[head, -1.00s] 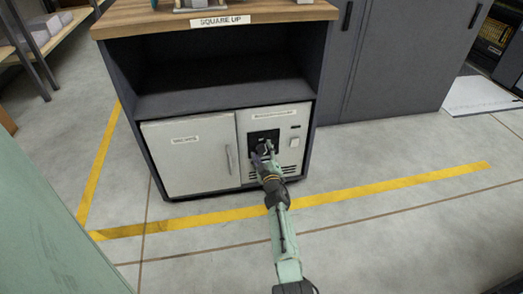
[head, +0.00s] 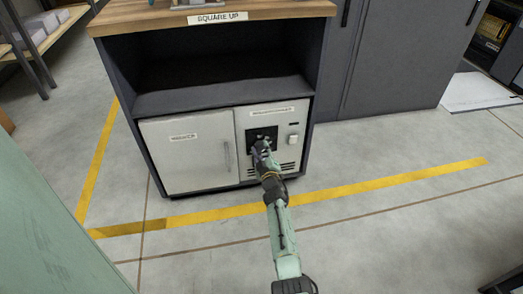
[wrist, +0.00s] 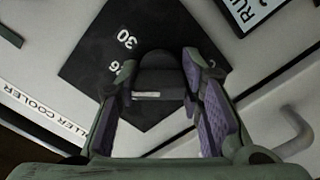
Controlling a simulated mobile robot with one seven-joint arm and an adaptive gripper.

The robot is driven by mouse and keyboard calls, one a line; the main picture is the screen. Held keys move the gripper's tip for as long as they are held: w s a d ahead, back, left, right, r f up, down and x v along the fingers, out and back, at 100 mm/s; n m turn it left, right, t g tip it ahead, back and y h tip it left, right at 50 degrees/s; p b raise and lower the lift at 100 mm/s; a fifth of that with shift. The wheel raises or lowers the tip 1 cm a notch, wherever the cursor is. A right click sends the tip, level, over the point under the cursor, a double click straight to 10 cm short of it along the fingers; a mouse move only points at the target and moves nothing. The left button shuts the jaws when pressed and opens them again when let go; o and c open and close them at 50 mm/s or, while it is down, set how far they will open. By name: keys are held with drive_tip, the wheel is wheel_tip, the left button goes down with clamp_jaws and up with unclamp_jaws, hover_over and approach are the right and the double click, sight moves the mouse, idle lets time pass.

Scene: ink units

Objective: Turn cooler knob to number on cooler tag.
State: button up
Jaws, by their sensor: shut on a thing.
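The cooler (head: 187,155) is a pale unit low in a dark cabinet, with a door on the left and a control panel on the right. Its black dial plate (wrist: 92,50) bears white numbers; I read 30 and a partly covered one ending or starting in 6. The dark knob (wrist: 160,72) sits at the plate's middle, with a short pale bar on its near side. My gripper (head: 262,146) is shut on the knob, one finger on each side. The door tag (head: 184,138) is too small to read. The fingers hide part of the dial.
A strip label (wrist: 42,112) ending in "COOLER" runs along the panel. A white switch (head: 293,140) and vent slots (head: 287,167) lie right of and below the dial. A door handle (head: 227,157) stands left of my gripper. The open shelf above is empty.

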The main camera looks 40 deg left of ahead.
sight(259, 125)
drive_tip(key=shift+m, duration=0.4)
drive_tip(key=m, duration=0.3)
drive_tip(key=shift+m, duration=0.4)
drive_tip(key=shift+m+p, duration=0.3)
drive_tip(key=shift+m, duration=1.9)
drive_tip(key=shift+a, duration=0.1)
drive_tip(key=o, duration=1.2)
drive_tip(key=shift+c, duration=0.2)
wheel_tip(259, 125, up, 10)
